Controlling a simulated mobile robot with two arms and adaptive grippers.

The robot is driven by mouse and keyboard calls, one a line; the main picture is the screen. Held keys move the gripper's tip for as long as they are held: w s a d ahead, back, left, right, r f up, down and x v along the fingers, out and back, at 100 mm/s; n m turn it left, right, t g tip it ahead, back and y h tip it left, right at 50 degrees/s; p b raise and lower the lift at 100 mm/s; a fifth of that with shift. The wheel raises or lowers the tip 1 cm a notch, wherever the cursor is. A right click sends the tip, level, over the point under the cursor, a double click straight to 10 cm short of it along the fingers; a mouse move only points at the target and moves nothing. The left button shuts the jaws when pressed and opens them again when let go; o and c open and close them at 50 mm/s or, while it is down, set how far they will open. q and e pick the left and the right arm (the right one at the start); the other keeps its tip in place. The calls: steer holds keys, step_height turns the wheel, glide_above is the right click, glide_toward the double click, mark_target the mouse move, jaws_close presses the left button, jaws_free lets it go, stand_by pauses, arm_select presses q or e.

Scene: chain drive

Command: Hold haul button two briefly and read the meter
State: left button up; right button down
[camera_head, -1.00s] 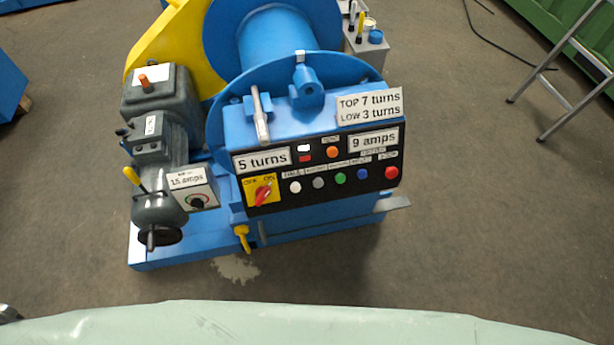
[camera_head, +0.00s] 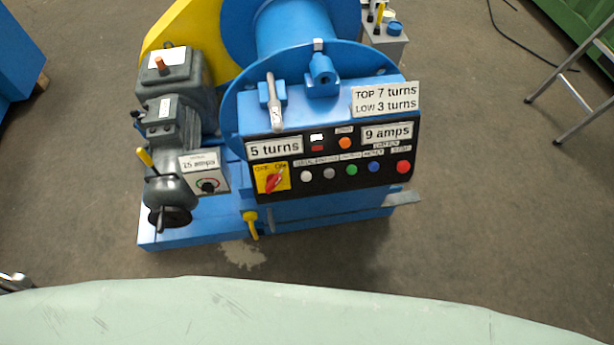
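The blue control panel (camera_head: 325,187) faces me on the winch, with a row of buttons. From left these are white (camera_head: 306,175), grey (camera_head: 329,173), green (camera_head: 351,170), blue (camera_head: 374,167) and red (camera_head: 403,167). The small labels above them are too blurred to tell which is haul button two. Plates read "5 turns" (camera_head: 274,148) and "9 amps" (camera_head: 387,134). The red switch (camera_head: 274,180) sits on a yellow OFF/ON plate, its handle slanting toward ON. A metal part at the lower left edge may be my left gripper (camera_head: 14,283); its fingers are unclear. My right gripper is not in view.
A plate reads "TOP 7 turns, LOW 3 turns" (camera_head: 386,100). An amps plate (camera_head: 202,162), first digit unclear, sits above a dial (camera_head: 208,186). A lever (camera_head: 273,100) stands above the panel. A ladder (camera_head: 575,100) stands right. Floor in front of the winch is clear.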

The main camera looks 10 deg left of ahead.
arm_select(q)
jaws_close()
steer(key=shift+a, duration=0.1)
stand_by(1.0)
